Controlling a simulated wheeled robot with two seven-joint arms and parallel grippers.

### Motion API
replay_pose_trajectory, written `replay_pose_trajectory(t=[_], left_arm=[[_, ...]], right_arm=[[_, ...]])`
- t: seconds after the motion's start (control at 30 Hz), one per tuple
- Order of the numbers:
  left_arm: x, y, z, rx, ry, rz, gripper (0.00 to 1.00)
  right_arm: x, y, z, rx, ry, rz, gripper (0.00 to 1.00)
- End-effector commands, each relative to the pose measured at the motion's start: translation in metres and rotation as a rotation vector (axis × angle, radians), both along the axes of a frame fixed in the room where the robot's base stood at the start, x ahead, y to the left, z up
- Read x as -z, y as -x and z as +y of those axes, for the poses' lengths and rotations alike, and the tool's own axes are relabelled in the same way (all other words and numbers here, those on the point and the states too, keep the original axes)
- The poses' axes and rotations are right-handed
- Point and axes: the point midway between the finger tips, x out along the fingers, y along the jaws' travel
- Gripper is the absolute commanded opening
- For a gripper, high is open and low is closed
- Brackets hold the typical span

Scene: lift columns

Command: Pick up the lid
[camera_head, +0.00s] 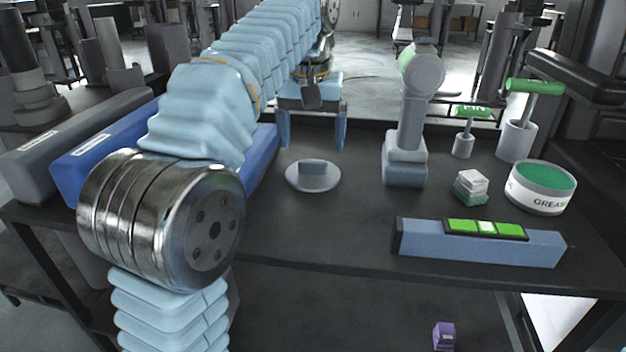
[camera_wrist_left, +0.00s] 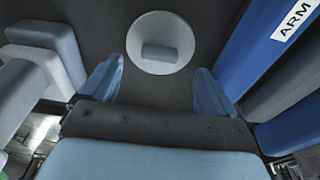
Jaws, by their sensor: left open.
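The lid (camera_head: 297,180) is a pale round disc with a grey-blue block handle on top. It lies flat on the dark table (camera_head: 340,235), left of a grey stand. In the left wrist view the lid (camera_wrist_left: 160,28) shows near the top centre, beyond the fingertips. My left gripper (camera_head: 312,135) hangs above the table behind the lid, its two blue fingers pointing down and spread apart. In the left wrist view the left gripper (camera_wrist_left: 158,85) is open and empty, with clear space between its fingers and the lid. My right gripper is not in view.
A grey stand (camera_head: 405,130) rises right of the lid. Blue and grey long boxes (camera_head: 100,150) lie at the left. A grease tin (camera_head: 540,203), a small block (camera_head: 470,200) and a blue level (camera_head: 490,254) are at the right. The table around the lid is clear.

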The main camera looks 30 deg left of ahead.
Motion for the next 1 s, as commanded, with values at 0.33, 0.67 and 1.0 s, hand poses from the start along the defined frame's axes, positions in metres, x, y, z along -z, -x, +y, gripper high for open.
replay_pose_trajectory(t=[0.33, 0.67, 1.0], left_arm=[[0.042, -0.01, 0.005, -0.002, 0.001, 0.003, 0.89], [0.058, -0.013, 0.005, -0.001, 0.002, -0.002, 0.89], [0.058, -0.013, 0.005, -0.002, 0.002, -0.001, 0.46]], right_arm=[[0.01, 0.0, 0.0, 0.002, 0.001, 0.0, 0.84], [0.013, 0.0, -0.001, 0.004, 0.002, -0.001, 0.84], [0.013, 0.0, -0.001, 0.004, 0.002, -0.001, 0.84]])
